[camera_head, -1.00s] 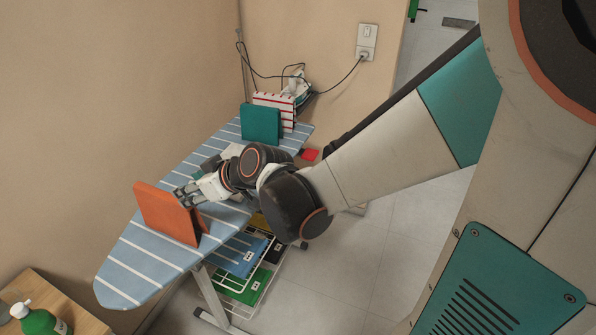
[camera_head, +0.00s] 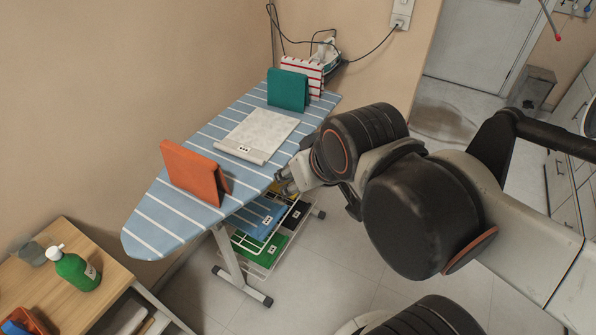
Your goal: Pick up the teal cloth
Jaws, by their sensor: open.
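The teal cloth (camera_head: 287,91) stands folded like a tent near the far end of the blue striped ironing board (camera_head: 150,222). A red-and-white striped cloth stands close behind it. My gripper (camera_head: 283,183) is at the board's right edge, nearer to me than the teal cloth and apart from it. It is open, and I see nothing in it. The fingertips are small and partly hidden by the wrist.
An orange cloth (camera_head: 192,172) stands at the board's near part. A white cloth (camera_head: 262,133) lies flat between it and the teal one. An iron (camera_head: 325,50) with a cord is at the back. Folded cloths lie on the rack below. A green bottle (camera_head: 76,270) stands on the wooden table.

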